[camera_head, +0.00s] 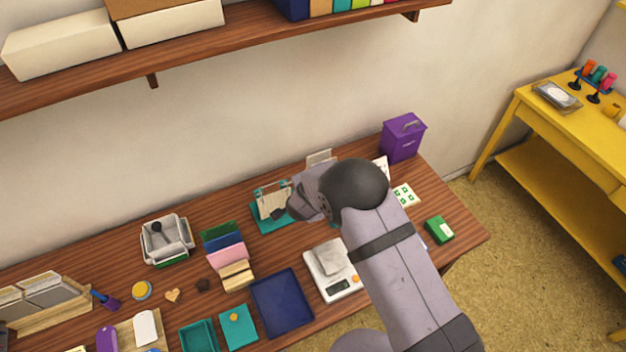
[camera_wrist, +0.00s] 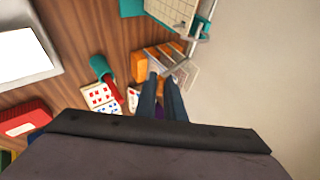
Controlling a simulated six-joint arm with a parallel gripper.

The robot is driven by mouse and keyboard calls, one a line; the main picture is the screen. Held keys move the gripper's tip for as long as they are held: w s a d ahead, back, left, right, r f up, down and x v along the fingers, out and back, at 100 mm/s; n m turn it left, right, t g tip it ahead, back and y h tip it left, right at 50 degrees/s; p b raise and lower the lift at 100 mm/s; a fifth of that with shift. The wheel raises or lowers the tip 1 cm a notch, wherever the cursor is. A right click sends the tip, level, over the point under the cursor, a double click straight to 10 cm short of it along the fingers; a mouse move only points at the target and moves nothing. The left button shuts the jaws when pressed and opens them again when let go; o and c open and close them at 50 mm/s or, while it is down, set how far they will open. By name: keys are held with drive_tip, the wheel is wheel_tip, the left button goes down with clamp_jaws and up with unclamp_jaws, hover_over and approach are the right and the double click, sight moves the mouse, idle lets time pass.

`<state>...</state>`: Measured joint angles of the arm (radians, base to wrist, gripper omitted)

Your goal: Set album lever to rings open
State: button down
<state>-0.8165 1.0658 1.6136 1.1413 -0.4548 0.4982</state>
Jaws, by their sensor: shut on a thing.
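The album (camera_head: 260,222) lies on the table as a teal base with a cream page and teal ring hardware at its back. In the wrist view its page (camera_wrist: 172,8) and teal ring hardware (camera_wrist: 204,22) show at the top edge, cut off by the frame. My gripper (camera_head: 279,213) is at the album's right side, in front of part of the page. In the wrist view my gripper (camera_wrist: 160,76) has its two dark fingers close together with a narrow gap. What they grip is too small to make out. I cannot make out the album's lever or its setting.
A white scale (camera_head: 347,289) stands in front, and a purple bin (camera_head: 403,138) at the back right. Coloured pads (camera_head: 222,243) stand left of the album.

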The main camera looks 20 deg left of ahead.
drive_tip(key=shift+r+g+h+p, duration=0.3)
drive_tip(key=shift+r+g+p, duration=0.1)
drive_tip(key=shift+p, duration=1.65)
drive_tip(key=c, duration=1.8)
unclamp_jaws()
drive_tip(key=shift+w+f, duration=0.1)
drive_tip(key=shift+c, duration=0.2)
drive_tip(key=b+v, duration=0.2)
drive_tip(key=v, duration=0.5)
drive_tip(key=shift+b, duration=0.3)
